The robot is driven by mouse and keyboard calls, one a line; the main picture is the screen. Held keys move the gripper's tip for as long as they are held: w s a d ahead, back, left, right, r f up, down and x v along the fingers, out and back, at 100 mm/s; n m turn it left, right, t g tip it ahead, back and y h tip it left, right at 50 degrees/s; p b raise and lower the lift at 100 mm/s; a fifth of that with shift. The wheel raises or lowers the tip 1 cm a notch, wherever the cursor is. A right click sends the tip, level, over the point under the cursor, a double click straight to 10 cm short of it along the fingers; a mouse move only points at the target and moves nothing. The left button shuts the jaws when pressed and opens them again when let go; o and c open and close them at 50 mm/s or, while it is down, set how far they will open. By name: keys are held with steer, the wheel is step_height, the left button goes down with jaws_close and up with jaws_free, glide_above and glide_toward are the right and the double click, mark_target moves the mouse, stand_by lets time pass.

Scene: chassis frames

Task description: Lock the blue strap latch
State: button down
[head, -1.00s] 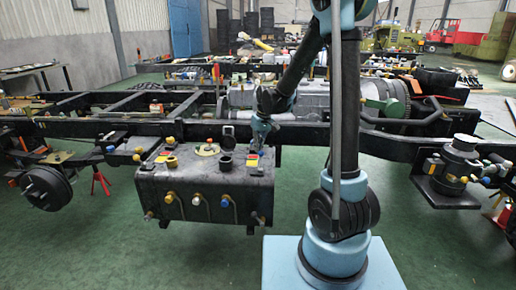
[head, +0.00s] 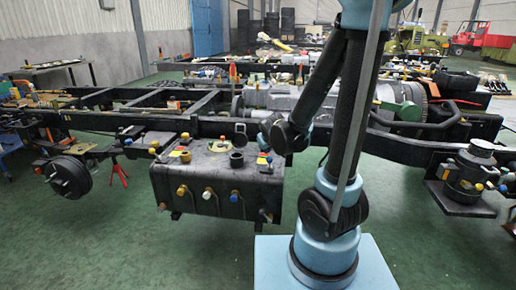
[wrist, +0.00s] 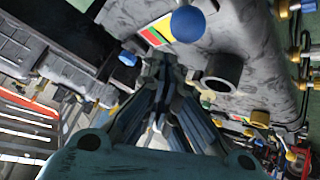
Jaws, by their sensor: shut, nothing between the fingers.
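My gripper (wrist: 160,62) is shut and empty; its fingers come together in the wrist view beside the dark tank (wrist: 240,40). A round blue knob (wrist: 187,24) stands on the tank just beyond and right of the fingertips, next to a red, yellow and green label (wrist: 158,33). I cannot tell whether this knob belongs to the strap latch, or whether the fingers touch anything. In the head view the tank (head: 215,180) hangs beside the chassis frame, and my wrist is at its top right corner. The fingertips there are hard to make out.
The black chassis rail (head: 150,121) runs behind the tank. An open filler neck (wrist: 222,72) rises close to the right of my fingers. Yellow, white and blue fittings (head: 208,194) stick out of the tank's front. A motor-like unit (head: 470,170) stands at the right. Green floor is open in front.

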steer(key=shift+w+d+r, duration=0.1)
steer(key=shift+r, duration=0.05)
steer(key=shift+r, duration=0.65)
steer(key=a+v, duration=0.2)
steer(key=v, duration=0.7)
steer(key=shift+r, duration=0.25)
stand_by(0.8)
steer(key=shift+w, duration=0.1)
